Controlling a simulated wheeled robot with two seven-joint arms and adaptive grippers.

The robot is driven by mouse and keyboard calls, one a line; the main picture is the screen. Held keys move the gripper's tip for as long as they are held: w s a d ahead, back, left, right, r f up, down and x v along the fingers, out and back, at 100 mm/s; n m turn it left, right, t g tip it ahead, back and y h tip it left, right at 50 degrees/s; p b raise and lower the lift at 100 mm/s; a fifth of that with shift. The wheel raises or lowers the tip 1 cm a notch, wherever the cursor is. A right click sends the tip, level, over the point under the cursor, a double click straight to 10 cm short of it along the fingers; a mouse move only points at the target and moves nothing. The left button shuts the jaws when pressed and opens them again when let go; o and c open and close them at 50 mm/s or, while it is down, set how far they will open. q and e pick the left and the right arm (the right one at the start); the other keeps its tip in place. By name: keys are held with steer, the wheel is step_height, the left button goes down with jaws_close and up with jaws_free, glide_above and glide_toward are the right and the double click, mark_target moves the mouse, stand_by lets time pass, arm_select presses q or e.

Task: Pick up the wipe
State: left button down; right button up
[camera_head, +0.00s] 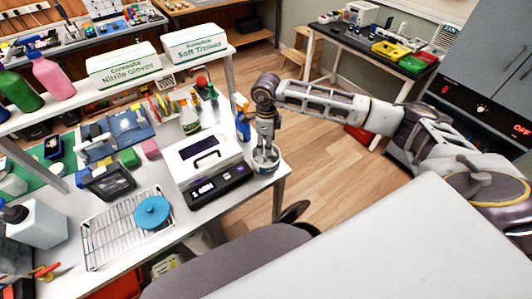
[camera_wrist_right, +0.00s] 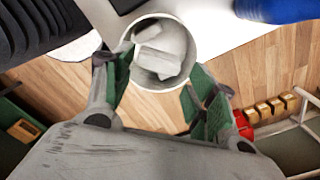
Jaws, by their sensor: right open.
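A round white tub (camera_head: 267,165) stands at the right front corner of the white table. Pale crumpled material, which looks like the wipe (camera_wrist_right: 162,50), lies inside it in the right wrist view. The tub's rim (camera_wrist_right: 146,86) also shows there. My right gripper (camera_head: 265,140) points down above the tub. In the wrist view its green-padded fingers (camera_wrist_right: 158,66) are apart, one to each side of the tub's near part, with nothing between them. The head view does not show clearly how high the fingertips are above the wipe. My left gripper is not in view.
A white box-shaped device (camera_head: 208,165) stands close to the left of the tub. A blue spray bottle (camera_head: 242,120) is just behind. A wire rack (camera_head: 115,235) with a blue round item (camera_head: 152,212) lies at the left. Open wooden floor (camera_head: 330,165) is to the right.

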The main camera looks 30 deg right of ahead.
steer(key=shift+f+p, duration=0.35)
steer(key=shift+f, duration=0.45)
steer(key=shift+a+f+p, duration=0.1)
steer(key=shift+f+p, duration=0.25)
steer(key=shift+f, duration=1.45)
steer(key=c, duration=0.4)
steer(key=shift+r, duration=0.15)
step_height(320, 180, up, 10)
steer(key=shift+f+b, duration=0.1)
steer(key=shift+b, duration=0.65)
